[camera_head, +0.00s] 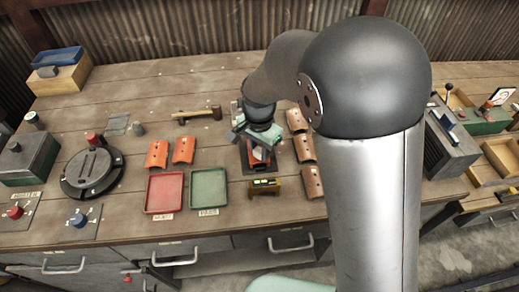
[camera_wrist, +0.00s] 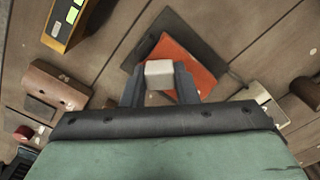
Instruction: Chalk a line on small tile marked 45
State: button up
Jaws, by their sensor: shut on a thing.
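My gripper (camera_wrist: 159,84) is shut on a small whitish block of chalk (camera_wrist: 159,73), held between its two fingers. Beyond the chalk an orange-red tile (camera_wrist: 190,62) lies on a dark square plate (camera_wrist: 172,23). I cannot tell whether the chalk touches the tile, and no number is readable on it. In the head view my gripper (camera_head: 257,143) is over this tile, mostly covering it. Two orange tiles (camera_head: 157,153) (camera_head: 184,150) lie to the left, and brown tiles (camera_head: 304,148) lie in a column to the right. Their markings are not readable.
A red tray (camera_head: 165,192) and a green tray (camera_head: 208,191) lie front left. A hammer (camera_head: 197,114) lies behind. A round dark device (camera_head: 91,173) stands further left.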

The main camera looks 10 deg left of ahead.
jog(key=shift+w+a, duration=0.15)
jog(key=shift+w, duration=0.35)
jog(key=shift+s, duration=0.1)
jog(key=shift+s+d, duration=0.25)
jog(key=shift+s, duration=0.5)
jog(key=shift+w, duration=0.1)
jog(key=shift+w+a+f, duration=0.1)
jog(key=shift+w+a, duration=0.15)
jog(key=shift+w, duration=0.45)
jog(key=shift+s, duration=0.1)
jog(key=shift+s+d+f, duration=0.1)
jog(key=shift+s+d, duration=0.2)
jog(key=shift+s, duration=0.45)
